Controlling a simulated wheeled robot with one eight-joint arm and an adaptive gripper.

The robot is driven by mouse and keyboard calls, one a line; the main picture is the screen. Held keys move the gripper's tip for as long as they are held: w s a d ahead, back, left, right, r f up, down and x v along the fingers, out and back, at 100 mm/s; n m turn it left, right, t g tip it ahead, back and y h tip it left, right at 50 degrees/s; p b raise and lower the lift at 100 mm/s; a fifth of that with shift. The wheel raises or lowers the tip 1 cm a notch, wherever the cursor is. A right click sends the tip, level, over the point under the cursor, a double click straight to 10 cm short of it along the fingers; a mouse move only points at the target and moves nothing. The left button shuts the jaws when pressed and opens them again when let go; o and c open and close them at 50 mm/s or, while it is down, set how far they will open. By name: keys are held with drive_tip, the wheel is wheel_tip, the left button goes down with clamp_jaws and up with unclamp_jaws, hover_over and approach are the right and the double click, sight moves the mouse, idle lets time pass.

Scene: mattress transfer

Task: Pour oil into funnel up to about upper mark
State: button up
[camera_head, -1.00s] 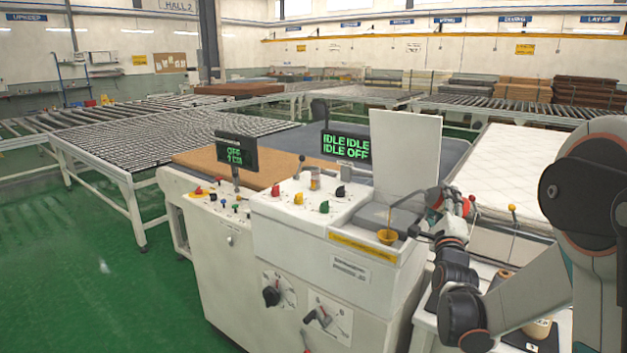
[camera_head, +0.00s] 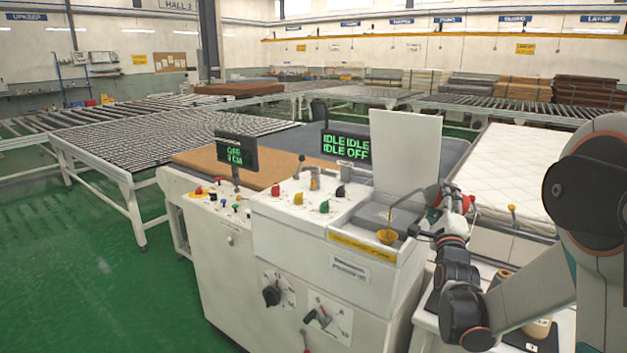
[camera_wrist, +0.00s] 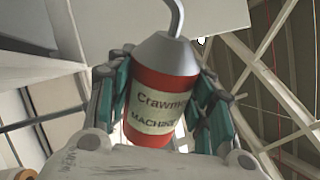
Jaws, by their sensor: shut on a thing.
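A red oil can (camera_wrist: 165,85) with a grey cone top and a cream label fills the wrist view. My gripper (camera_wrist: 165,110) is shut on it, with a finger on each side of its body. In the head view my gripper (camera_head: 450,203) is beside the right edge of the machine. The can's thin spout reaches left over the small amber funnel (camera_head: 387,237). A thin amber line runs down from the spout tip to the funnel. The funnel's marks and the oil level in it are too small to tell.
The white machine (camera_head: 318,254) carries knobs and a display (camera_head: 345,145) reading IDLE and OFF. A raised white panel (camera_head: 404,155) stands behind the funnel. A white quilted mattress (camera_head: 515,165) lies at the right. Green floor is clear at the left.

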drive_tip(key=shift+r, duration=0.1)
drive_tip(key=shift+a+r+n, duration=0.1)
drive_tip(key=shift+r+n, duration=0.15)
drive_tip(key=shift+n, duration=0.15)
drive_tip(key=shift+r, duration=0.1)
idle(0.4)
drive_tip(key=shift+a+r+n+y, duration=0.1)
drive_tip(key=shift+r+n+y, duration=0.2)
drive_tip(key=shift+n, duration=0.1)
idle(0.4)
drive_tip(key=shift+a+r+n+p, duration=0.1)
drive_tip(key=shift+r+n+p, duration=0.2)
drive_tip(key=shift+n, duration=0.1)
drive_tip(key=shift+f, duration=0.15)
drive_tip(key=shift+d+f+m+b, duration=0.2)
drive_tip(key=shift+f+m+b, duration=0.35)
drive_tip(key=shift+m, duration=0.25)
